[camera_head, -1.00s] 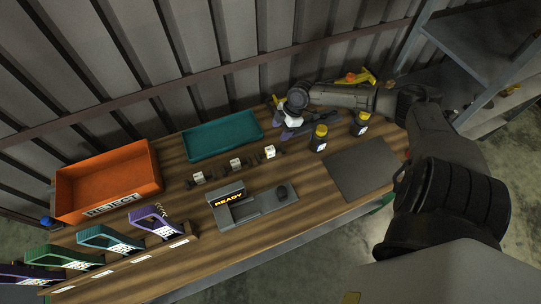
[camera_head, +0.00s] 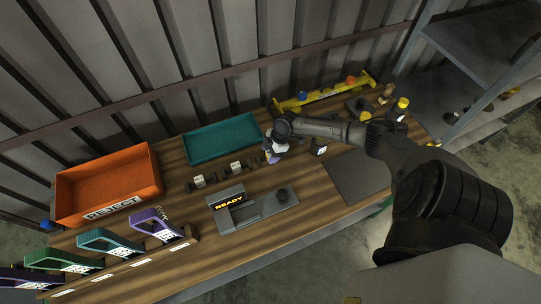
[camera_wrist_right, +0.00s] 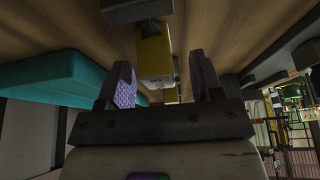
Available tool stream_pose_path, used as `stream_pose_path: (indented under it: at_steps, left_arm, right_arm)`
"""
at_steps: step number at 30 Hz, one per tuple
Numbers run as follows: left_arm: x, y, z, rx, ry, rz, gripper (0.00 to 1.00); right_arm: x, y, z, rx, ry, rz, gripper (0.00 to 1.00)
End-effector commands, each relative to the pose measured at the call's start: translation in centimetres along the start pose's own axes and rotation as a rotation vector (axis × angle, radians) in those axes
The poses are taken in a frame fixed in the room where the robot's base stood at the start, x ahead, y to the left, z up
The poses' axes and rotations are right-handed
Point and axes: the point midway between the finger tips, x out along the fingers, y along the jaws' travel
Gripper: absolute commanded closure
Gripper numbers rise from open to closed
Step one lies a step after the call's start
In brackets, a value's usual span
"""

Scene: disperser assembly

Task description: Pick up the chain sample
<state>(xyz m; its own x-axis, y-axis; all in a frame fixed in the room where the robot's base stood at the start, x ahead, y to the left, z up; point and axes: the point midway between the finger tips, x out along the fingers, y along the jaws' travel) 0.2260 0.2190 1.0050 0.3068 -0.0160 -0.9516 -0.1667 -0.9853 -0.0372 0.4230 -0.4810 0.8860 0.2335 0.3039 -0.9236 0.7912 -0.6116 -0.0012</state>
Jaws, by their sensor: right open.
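Small dark chain samples with pale tags lie in a row on the wooden bench; two show in the head view, one on the left (camera_head: 198,181) and one in the middle (camera_head: 235,168). My right gripper (camera_head: 270,152) is low over the right end of that row and hides what lies there. In the right wrist view, its purple-padded fingers (camera_wrist_right: 160,85) are open, with a yellow block-like piece (camera_wrist_right: 153,48) between and beyond them, apparently part of a sample. A gap shows beside it. My left gripper is out of view.
A teal tray (camera_head: 188,152) lies behind the row, and an orange REJECT bin (camera_head: 155,176) stands left. A grey READY device (camera_head: 262,208) sits in front. My right arm partly covers bottles on the right. A dark mat (camera_head: 350,178) is clear.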

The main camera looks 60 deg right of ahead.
Motion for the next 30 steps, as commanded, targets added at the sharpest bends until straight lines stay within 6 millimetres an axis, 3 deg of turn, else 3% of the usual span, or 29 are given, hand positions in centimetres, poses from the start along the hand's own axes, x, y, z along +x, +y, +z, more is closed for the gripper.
stream_pose_path:
  at_steps: [4,13,30]
  left_arm:
    - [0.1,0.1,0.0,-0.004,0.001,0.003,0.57]
    - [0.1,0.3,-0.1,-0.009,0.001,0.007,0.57]
    - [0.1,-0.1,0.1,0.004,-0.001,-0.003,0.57]
  right_arm:
    - [1.3,0.1,0.0,0.002,0.001,0.001,0.4]
    - [1.6,0.0,0.0,0.0,0.0,0.001,0.4]
    - [1.6,0.0,0.1,0.001,0.0,0.0,0.94]
